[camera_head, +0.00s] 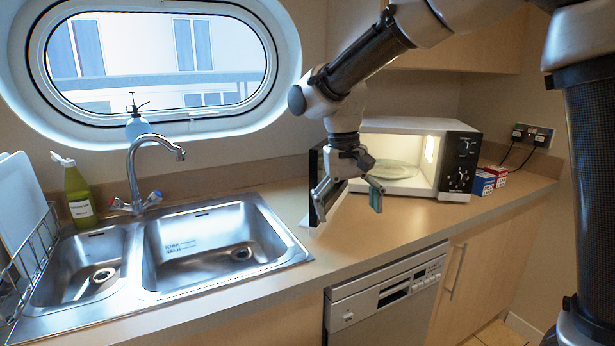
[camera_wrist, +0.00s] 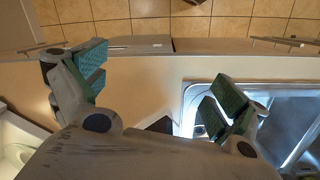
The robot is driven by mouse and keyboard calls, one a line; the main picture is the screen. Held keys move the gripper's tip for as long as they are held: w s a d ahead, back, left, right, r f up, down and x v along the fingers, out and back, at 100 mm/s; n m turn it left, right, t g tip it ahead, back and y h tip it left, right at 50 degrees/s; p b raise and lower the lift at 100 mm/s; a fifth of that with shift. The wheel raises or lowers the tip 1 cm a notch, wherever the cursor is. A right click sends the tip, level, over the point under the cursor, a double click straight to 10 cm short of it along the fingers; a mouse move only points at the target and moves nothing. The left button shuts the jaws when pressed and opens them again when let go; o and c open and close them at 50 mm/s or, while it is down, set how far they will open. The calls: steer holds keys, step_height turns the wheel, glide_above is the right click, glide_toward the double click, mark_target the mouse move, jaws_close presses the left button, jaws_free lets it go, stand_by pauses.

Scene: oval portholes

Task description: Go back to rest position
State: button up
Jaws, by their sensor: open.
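My gripper (camera_head: 347,194) hangs from my arm above the counter (camera_head: 400,225), in front of the microwave and to the right of the sink. Its two fingers are spread apart with nothing between them. In the wrist view my gripper (camera_wrist: 155,95) also shows open, with green pads on both fingers and bare counter below. The right finger overlaps the sink edge in that view. The microwave (camera_head: 458,165) stands at the back of the counter with its door open, its inside lit and a glass plate (camera_head: 394,170) in it.
The double sink (camera_head: 215,245) with its tap (camera_head: 133,165) lies to the left. A green bottle (camera_head: 79,197) and a dish rack (camera_head: 35,250) stand beside it. Small boxes (camera_head: 484,182) stand right of the microwave. A dishwasher (camera_head: 385,305) is under the counter. The front right counter is clear.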

steer(key=s+d+r+m+t, duration=0.1)
steer(key=s+d+r+t, duration=0.1)
steer(key=s+d, duration=0.7)
steer(key=s+d+r+t+y, duration=0.1)
steer(key=s+d+r+t, duration=0.1)
steer(key=s+d, duration=0.8)
steer(key=d+t, duration=0.1)
steer(key=d, duration=0.7)
steer(key=shift+s+d+r+m, duration=0.15)
steer(key=shift+d+r+m, duration=0.15)
steer(key=shift+r+m, duration=0.1)
